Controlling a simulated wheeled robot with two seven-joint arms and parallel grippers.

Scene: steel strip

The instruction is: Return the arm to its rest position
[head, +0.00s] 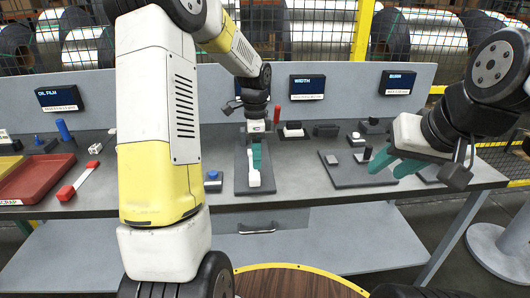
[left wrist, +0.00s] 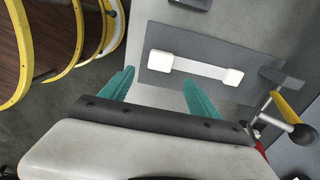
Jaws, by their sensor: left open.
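My left gripper (head: 255,156) is over the grey plate on the bench in the head view. In the left wrist view its teal fingers (left wrist: 158,92) are apart, with nothing between them. A white bar with two block ends (head: 253,172) lies on that plate; it also shows in the left wrist view (left wrist: 200,68), beyond the fingertips and apart from them. My right gripper (head: 392,166) hangs at the right over the bench, with teal fingers pointing left. Its gap is not clear.
The steel bench (head: 290,190) carries a red tray (head: 40,178), a red-ended bar (head: 78,182) and a dark plate with small blocks (head: 350,178). A back panel with labelled displays (head: 307,87) stands behind. A round, yellow-edged wooden top (head: 285,283) is in front.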

